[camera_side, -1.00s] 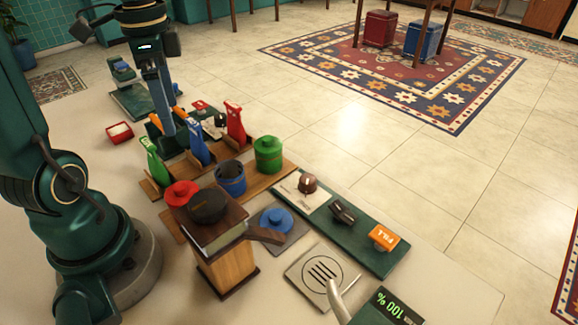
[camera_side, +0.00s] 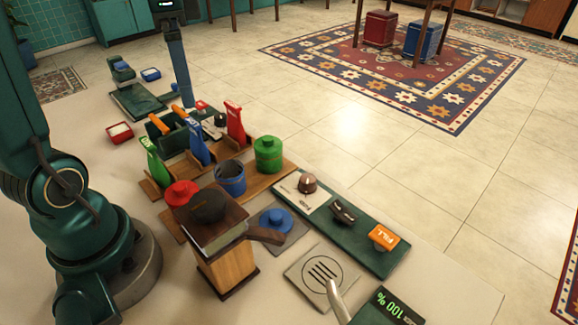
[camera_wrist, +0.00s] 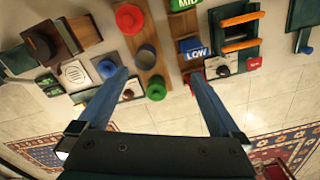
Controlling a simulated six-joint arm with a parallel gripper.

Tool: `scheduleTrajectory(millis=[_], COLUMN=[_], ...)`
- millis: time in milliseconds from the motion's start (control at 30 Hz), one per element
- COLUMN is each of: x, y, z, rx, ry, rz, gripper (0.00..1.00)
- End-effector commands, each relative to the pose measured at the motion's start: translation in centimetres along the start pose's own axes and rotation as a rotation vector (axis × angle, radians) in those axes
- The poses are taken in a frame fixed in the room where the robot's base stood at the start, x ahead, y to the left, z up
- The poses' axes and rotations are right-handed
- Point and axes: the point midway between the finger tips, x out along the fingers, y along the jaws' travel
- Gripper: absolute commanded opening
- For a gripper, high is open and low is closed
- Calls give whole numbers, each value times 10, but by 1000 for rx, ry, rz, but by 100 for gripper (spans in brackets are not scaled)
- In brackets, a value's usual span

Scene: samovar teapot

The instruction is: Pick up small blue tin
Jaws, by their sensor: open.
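The small blue tin (camera_side: 230,178) stands open on a wooden board, its inside dark. Left of it is a red-lidded tin (camera_side: 181,193), and right of it a green tin (camera_side: 267,155). A blue lid (camera_side: 276,221) lies on a grey pad nearer the camera. My gripper (camera_side: 187,103) is raised behind the tins, apart from them. In the wrist view my gripper (camera_wrist: 158,76) is open and empty. There the blue tin (camera_wrist: 146,57) appears between its spread fingers, below them, with the red tin (camera_wrist: 129,18) and green tin (camera_wrist: 156,88) in line with it.
A wooden block (camera_side: 228,268) with a dark top and handle stands in front of the tins. A dark panel with knobs (camera_side: 345,232) lies to the right. Open floor lies beyond the table.

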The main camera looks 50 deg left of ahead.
Motion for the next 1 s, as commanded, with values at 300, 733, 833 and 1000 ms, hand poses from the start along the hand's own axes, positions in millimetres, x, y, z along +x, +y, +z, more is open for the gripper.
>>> scheduleTrajectory(millis=[300, 733, 833, 1000], x=[1, 77, 103, 133], y=[33, 34, 34, 34], z=[-38, -37, -36, -37], rx=[-103, -118, -117, -117], ry=[-3, -12, -13, -9], rz=[7, 12, 13, 11], gripper=[100, 100, 100, 100])
